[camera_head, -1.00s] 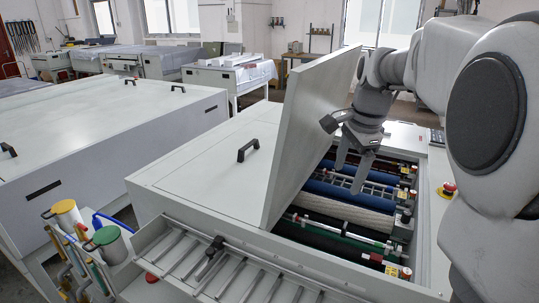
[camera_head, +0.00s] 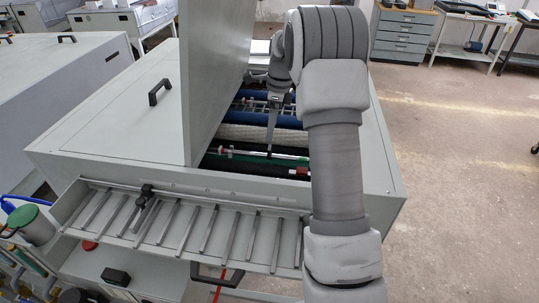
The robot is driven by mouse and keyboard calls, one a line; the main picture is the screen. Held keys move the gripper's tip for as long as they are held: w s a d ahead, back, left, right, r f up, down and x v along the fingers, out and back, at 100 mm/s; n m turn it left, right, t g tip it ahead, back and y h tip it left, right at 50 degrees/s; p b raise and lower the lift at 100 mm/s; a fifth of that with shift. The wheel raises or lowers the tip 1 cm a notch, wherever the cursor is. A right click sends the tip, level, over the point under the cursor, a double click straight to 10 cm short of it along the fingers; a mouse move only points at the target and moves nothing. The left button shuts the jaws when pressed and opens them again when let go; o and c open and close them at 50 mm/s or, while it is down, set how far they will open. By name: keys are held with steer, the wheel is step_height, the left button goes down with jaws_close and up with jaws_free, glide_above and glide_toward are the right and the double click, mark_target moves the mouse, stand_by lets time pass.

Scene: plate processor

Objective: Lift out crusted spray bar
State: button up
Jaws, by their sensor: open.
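The processor's open bay shows between its raised lid (camera_head: 208,75) and my arm. A thin pale bar with green and red fittings (camera_head: 242,154), which looks like the spray bar, lies across the bay between a white textured roller (camera_head: 243,134) and a dark roller (camera_head: 240,165). Any crust on it is too small to tell. My gripper (camera_head: 270,152) points down over the bay, open, its fingertips at about the bar's line in this view. I cannot tell whether they touch it. My arm hides the bay's right part.
Blue rollers (camera_head: 250,115) lie farther back in the bay. The raised lid stands close left of my gripper. A slatted rack (camera_head: 185,228) juts out in front. Open floor (camera_head: 460,180) lies to the right.

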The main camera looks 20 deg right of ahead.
mark_target(270, 147)
steer(key=f, duration=0.4)
steer(key=shift+w+a+f, duration=0.2)
steer(key=shift+a, duration=0.05)
steer(key=shift+w+f+p, duration=0.2)
steer(key=shift+f+p, duration=0.1)
steer(key=shift+f, duration=1)
steer(key=shift+w+f+p, duration=0.15)
steer(key=shift+f+p, duration=0.15)
steer(key=shift+f, duration=1)
jaws_close()
